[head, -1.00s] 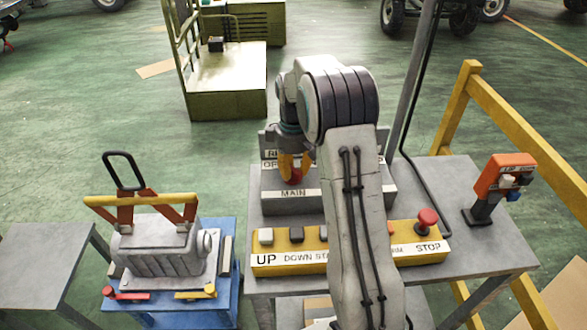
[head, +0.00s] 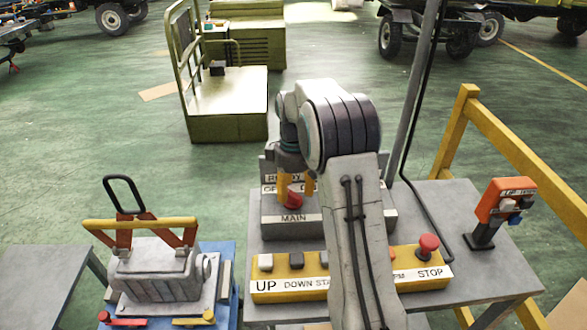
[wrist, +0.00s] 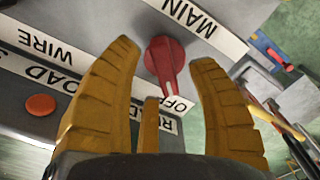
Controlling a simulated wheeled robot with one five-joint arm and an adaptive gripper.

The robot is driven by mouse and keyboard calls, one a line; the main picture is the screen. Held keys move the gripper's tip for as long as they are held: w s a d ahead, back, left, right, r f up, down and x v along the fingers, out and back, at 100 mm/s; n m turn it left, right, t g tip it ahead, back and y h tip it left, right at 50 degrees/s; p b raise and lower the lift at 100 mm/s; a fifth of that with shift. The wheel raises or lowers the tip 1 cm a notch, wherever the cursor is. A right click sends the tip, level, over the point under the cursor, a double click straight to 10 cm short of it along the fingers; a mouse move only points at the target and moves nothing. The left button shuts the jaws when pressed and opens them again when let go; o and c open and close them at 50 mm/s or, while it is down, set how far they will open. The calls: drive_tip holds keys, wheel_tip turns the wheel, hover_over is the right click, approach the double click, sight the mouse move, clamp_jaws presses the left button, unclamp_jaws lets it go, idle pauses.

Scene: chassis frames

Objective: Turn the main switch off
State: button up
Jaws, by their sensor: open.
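The main switch is a red rotary knob (head: 294,197) on a grey box (head: 290,229) with a "MAIN" label, on the table behind the yellow button panel. In the wrist view the red knob (wrist: 166,62) has its narrow handle pointing toward the "OFF" label (wrist: 172,103), which is partly covered. My gripper (head: 296,187) is at the knob, with yellow fingers pointing down. In the wrist view my gripper (wrist: 165,70) is open, its fingers on either side of the knob with gaps visible. My arm hides the right part of the box.
The yellow panel (head: 270,287) with several buttons and a red stop button (head: 428,245) stands in front. An orange control box (head: 503,204) is at right. A grey machine with a yellow bar (head: 140,223) stands left. A pole and yellow railing (head: 520,150) are at right.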

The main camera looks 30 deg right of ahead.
sight(293, 192)
wheel_tip(293, 192, up, 10)
idle(0.5)
idle(0.6)
